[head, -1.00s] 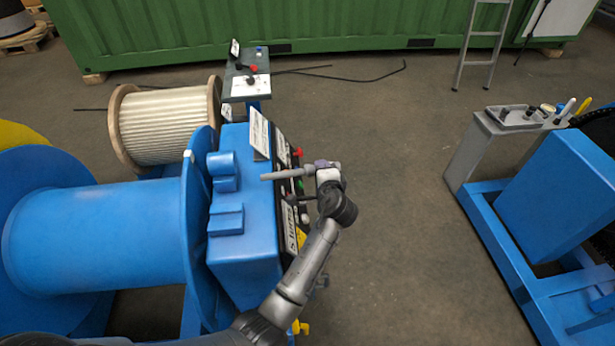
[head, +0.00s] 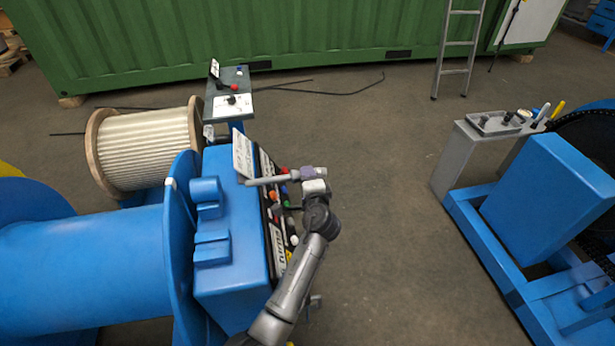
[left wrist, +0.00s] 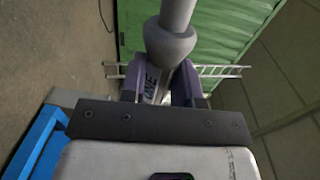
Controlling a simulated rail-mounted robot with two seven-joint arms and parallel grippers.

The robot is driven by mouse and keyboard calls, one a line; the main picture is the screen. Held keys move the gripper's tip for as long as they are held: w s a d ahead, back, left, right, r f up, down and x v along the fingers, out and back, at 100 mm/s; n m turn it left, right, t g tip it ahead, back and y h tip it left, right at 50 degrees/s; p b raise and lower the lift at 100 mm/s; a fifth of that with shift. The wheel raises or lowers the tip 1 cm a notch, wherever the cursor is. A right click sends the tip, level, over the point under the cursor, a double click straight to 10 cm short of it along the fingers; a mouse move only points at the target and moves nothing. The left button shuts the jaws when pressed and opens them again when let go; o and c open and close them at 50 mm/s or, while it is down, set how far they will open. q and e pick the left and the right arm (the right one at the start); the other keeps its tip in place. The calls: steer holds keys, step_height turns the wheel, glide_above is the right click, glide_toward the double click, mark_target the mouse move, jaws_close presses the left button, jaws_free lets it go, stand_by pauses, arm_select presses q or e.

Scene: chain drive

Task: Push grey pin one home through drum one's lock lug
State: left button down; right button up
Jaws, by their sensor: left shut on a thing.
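My left gripper (head: 304,173) is shut on grey pin one (head: 268,180), a slim rod pointing left over the blue housing. In the left wrist view the grey pin (left wrist: 171,40) with its thick collar stands out beyond the purple-grey fingers (left wrist: 158,85), and "ONE" is lettered between them. The blue drum (head: 90,250) at the left has a flange (head: 180,215) beside the housing. Two blue blocks (head: 207,195) (head: 212,248) sit on the housing; I cannot tell which part is the lock lug. The pin's tip looks clear of them, near the white plate. My right gripper is not in view.
A white label plate (head: 243,155) and a panel of coloured knobs (head: 277,210) stand close to the pin. A control stand (head: 232,103) and a cable reel (head: 145,150) are behind. Another blue machine (head: 550,200) stands right; the floor between is clear.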

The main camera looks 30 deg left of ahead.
mark_target(287, 180)
arm_select(q)
steer(key=shift+s+a+r+p, duration=0.25)
steer(key=shift+s+a+p, duration=0.45)
steer(key=shift+a, duration=0.1)
steer(key=shift+s+a+f+p, duration=0.1)
steer(key=shift+s+a+p, duration=0.85)
steer(key=shift+s+a, duration=0.3)
steer(key=shift+s, duration=0.1)
stand_by(0.6)
